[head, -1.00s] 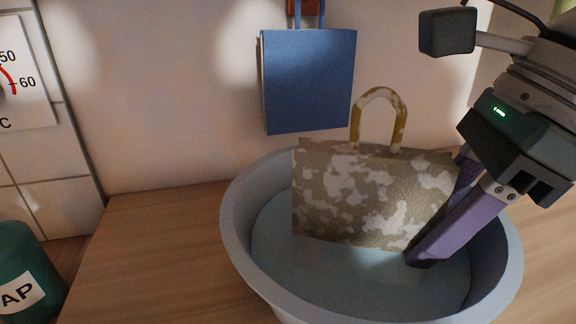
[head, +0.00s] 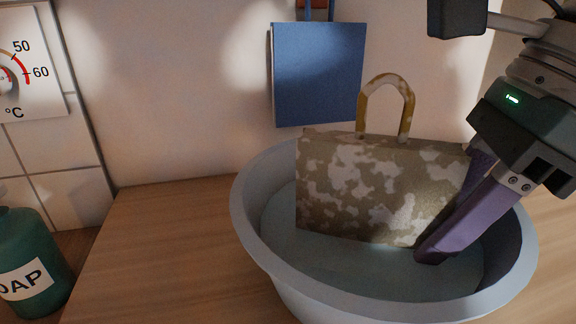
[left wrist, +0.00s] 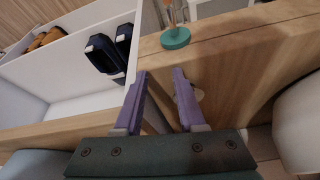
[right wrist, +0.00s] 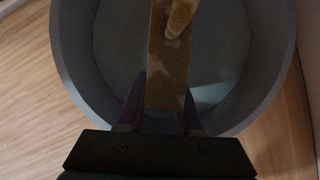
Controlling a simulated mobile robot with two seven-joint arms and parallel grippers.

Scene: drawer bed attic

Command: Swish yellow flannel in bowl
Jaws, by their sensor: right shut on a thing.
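The flannel (head: 360,190) is mottled olive-yellow and off-white, with a yellowish hanging loop (head: 385,92) standing up from its top edge. It is upright in the grey bowl (head: 245,225), its lower edge at the water (head: 350,265). My right gripper (head: 440,250) is shut on the flannel's right end, its purple fingertips low in the bowl. The right wrist view shows the flannel (right wrist: 168,70) edge-on between the fingers (right wrist: 164,90). My left gripper (left wrist: 162,78) is open and empty, away from the bowl, above a wooden surface.
A blue flannel (head: 318,75) hangs on the wall behind the bowl. A green soap bottle (head: 30,255) stands at left, below a thermometer dial (head: 25,75). The wooden top (head: 160,250) left of the bowl is clear. A white compartmented box (left wrist: 70,85) and teal disc (left wrist: 175,38) lie near my left gripper.

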